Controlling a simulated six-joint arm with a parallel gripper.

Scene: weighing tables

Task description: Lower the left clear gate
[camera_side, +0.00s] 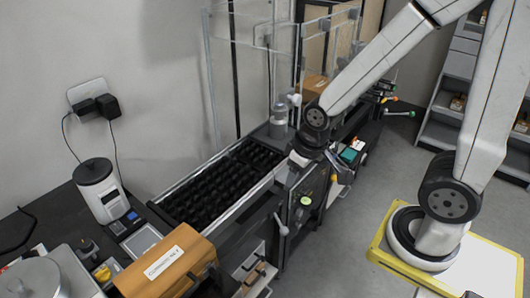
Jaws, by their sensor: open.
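A tall clear gate panel (218,82) stands upright at the far left end of the enclosure, above the black roller bed (222,180). It appears raised. More clear panels (312,48) stand to its right; where one ends and another begins is hard to tell. My gripper (341,173) is at the end of my bent arm, on the near right side of the bed, low beside the machine's front. It is small and partly merged with the dark machinery behind it. It looks open and empty, and apart from the clear panels.
An orange-brown box with a white label (174,266) sits at the bed's near end. A grey-and-black cylindrical device (100,190) stands on the left counter. A lever handle (281,227) sticks out of the machine's front. Grey floor (400,150) to the right is open.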

